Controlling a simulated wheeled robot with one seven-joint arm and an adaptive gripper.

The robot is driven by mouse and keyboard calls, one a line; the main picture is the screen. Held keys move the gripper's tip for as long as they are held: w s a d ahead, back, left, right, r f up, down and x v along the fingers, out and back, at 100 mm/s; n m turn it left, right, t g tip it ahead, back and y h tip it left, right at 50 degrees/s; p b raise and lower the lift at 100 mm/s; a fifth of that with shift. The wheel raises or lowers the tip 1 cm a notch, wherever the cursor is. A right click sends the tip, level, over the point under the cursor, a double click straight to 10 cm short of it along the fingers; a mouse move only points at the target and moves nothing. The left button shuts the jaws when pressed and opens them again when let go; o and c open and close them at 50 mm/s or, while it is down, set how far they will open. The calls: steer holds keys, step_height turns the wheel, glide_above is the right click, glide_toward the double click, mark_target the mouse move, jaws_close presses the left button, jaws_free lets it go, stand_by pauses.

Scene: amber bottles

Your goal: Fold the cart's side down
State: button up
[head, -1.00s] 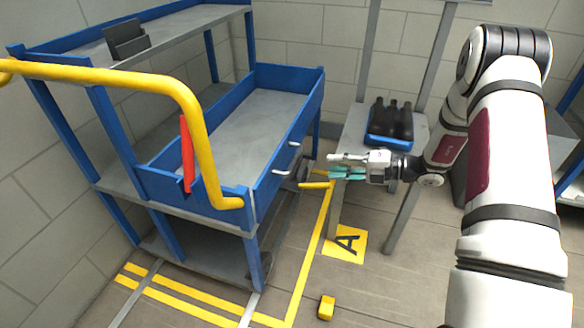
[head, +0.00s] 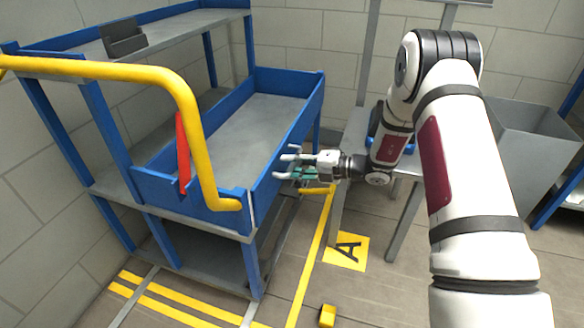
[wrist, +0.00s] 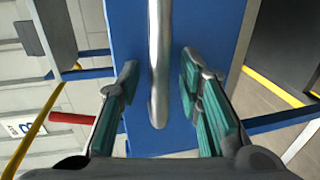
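The blue cart (head: 240,135) stands at the left in the head view, with its near side panel (head: 270,187) upright along the middle tray. A silver bar handle (wrist: 160,60) on the blue panel (wrist: 210,25) shows in the wrist view. My gripper (head: 290,165) is at the panel's outer face in the head view. In the wrist view its teal-padded fingers (wrist: 160,95) are spread apart, one on each side of the handle, with gaps between. The gripper covers most of the handles in the head view.
A yellow push rail (head: 185,100) and a red lever (head: 183,155) are at the cart's near end. A grey table (head: 355,135) stands behind my arm, a grey bin (head: 535,150) to its right. A small yellow block (head: 327,315) lies on the floor.

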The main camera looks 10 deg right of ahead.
jaws_close()
steer(key=shift+d+f, duration=0.1)
